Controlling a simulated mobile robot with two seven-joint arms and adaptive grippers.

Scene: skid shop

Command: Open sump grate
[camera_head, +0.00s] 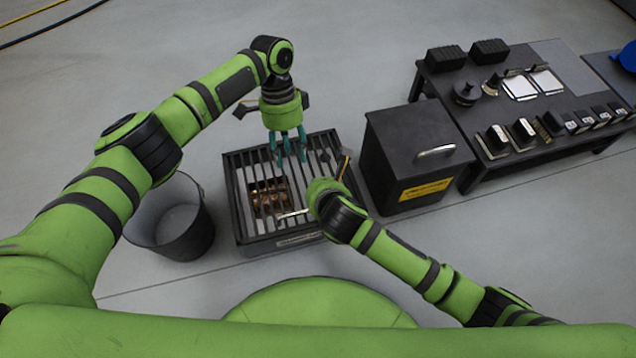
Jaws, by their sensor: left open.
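The sump grate (243,188) is a dark barred cover lying flat over a low box on the floor. Brownish contents (270,197) show between its bars. My left gripper (288,155) points down over the far part of the grate, its teal fingers apart. I cannot tell whether the fingertips touch the bars. My right arm reaches over the grate's right side, and its wrist hides that part. The right gripper's fingers are hidden behind the wrist. A light bar-like handle (292,214) shows near the grate's front, just left of that wrist.
A dark round bucket (196,238) stands close left of the grate box. A dark box (390,150) with a handle and yellow label stands close right. A low black table (450,95) with blocks and tools is farther right. Floor behind the grate is clear.

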